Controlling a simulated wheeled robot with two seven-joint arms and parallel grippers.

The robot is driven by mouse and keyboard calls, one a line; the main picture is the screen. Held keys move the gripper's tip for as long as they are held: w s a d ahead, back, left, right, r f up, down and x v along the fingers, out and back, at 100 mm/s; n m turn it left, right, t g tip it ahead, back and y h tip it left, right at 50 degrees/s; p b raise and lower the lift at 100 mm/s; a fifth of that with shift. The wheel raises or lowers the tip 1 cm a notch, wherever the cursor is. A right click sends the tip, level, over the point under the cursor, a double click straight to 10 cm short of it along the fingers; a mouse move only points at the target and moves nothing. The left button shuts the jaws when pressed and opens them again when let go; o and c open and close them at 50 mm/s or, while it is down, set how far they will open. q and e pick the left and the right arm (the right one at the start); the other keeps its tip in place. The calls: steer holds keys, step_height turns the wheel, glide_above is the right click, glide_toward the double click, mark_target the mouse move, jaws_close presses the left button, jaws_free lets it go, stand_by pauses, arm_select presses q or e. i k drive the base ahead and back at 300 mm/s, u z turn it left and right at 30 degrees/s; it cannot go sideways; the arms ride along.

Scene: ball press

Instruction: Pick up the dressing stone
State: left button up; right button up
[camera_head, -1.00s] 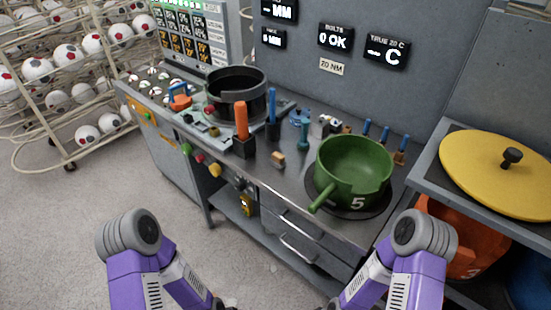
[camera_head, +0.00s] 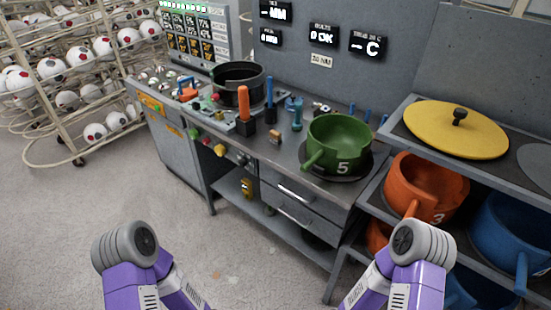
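A small tan block (camera_head: 274,136) lies on the grey workbench (camera_head: 284,158), between the orange-handled tool and the green pot. It may be the dressing stone, but it is too small to be sure. My two purple arms show at the bottom of the view, left and right, well short of the bench. Both grippers are out of the picture.
A green pot (camera_head: 337,139) marked 5 sits on the bench's right part. An orange-handled tool (camera_head: 243,104) and blue-handled tool (camera_head: 269,96) stand upright near the block. A shelf at right holds a yellow lid (camera_head: 455,131), orange pot (camera_head: 418,188) and blue pots. Floor in front is clear.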

mark_target(274, 137)
steer(key=z, duration=0.35)
steer(key=k, duration=0.3)
steer(key=u, duration=1.35)
steer(key=i, duration=0.8)
steer(key=z, duration=0.15)
